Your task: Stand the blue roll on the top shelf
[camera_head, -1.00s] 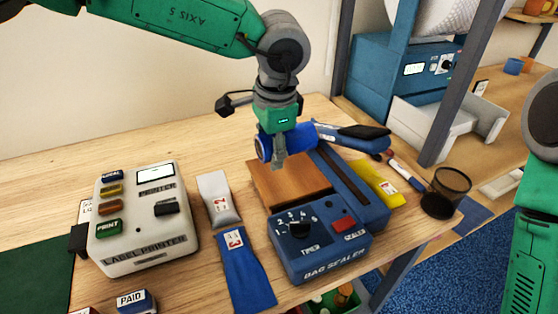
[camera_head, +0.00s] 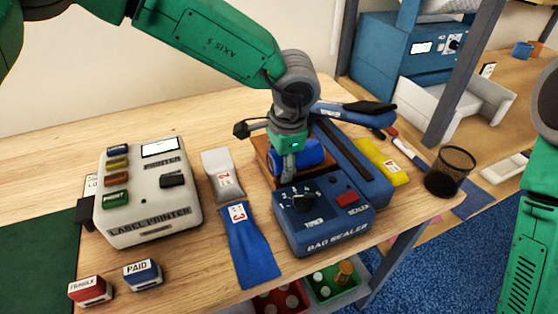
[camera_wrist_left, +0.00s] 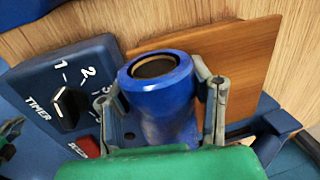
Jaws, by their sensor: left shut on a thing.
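The blue roll (camera_head: 312,153) is a short cylinder with an open, pale-rimmed end. My left gripper (camera_head: 287,176) is shut on it, just behind the bag sealer's dial end and in front of the brown wooden piece (camera_head: 263,150). In the left wrist view the roll (camera_wrist_left: 165,100) sits between the two fingers, its hollow end facing up the picture. In the head view the roll lies tilted or sideways, partly hidden by the gripper; I cannot tell whether it touches anything below. The top shelf cannot be made out. My right gripper is out of view.
The blue bag sealer (camera_head: 325,222) stands close to the gripper, its long arm reaching back. The label printer (camera_head: 147,190), pouches (camera_head: 245,245) and stamps (camera_head: 142,274) are at left. A mesh cup (camera_head: 452,170) and yellow pouch (camera_head: 382,163) are at right. A post (camera_head: 466,75) rises behind.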

